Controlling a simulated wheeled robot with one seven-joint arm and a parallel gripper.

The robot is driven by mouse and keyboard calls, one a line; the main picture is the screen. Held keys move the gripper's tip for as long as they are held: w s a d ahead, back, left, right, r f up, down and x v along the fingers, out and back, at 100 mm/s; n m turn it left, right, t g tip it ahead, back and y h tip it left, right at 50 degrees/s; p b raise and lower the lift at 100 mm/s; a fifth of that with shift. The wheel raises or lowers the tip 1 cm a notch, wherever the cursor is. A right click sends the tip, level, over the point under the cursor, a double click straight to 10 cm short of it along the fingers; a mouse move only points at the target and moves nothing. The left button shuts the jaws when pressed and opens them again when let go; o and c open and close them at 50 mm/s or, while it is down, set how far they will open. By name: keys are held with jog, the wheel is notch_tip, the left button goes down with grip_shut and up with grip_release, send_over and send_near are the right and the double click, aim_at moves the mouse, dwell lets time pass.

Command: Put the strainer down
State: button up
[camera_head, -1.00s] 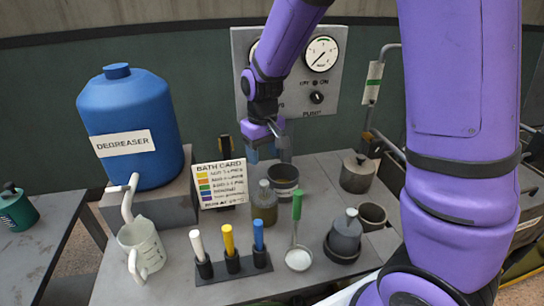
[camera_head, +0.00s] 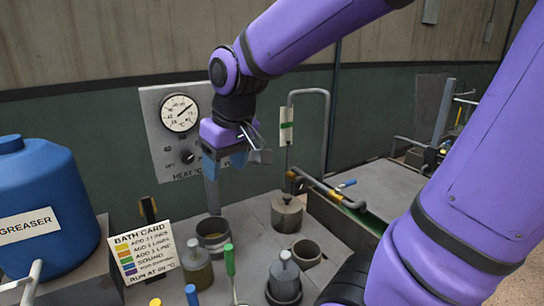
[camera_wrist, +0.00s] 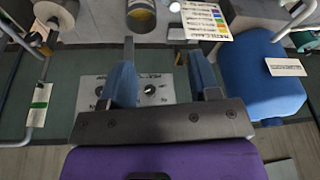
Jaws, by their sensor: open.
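A green-handled tool (camera_head: 229,260), the only strainer-like thing I can make out, is at the front of the bench. Its lower end runs out of the bottom of the head view, so its bowl is hidden. My gripper (camera_head: 225,162) is open, raised in front of the wall panel and well above the bench. In the wrist view its two blue fingers (camera_wrist: 161,70) stand apart with nothing clearly held between them. An open pot (camera_head: 213,234) stands below my gripper. A grey upright bar (camera_head: 212,196) shows between pot and gripper; I cannot tell what it belongs to.
The bath card (camera_head: 145,250) and blue degreaser drum (camera_head: 42,200) are at left. A lidded pot (camera_head: 286,213), an open cup (camera_head: 306,252) and a lidded jar (camera_head: 284,280) stand at right. A bent pipe (camera_head: 325,130) rises behind. Some bench top between them is bare.

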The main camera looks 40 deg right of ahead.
jog(key=s+d+r+m+t, duration=0.1)
jog(key=s+r, duration=0.3)
jog(key=s, duration=0.7)
jog(key=shift+d+r+t+h, duration=0.15)
jog(key=shift+d+t+h, duration=0.15)
jog(key=shift+d+t, duration=0.25)
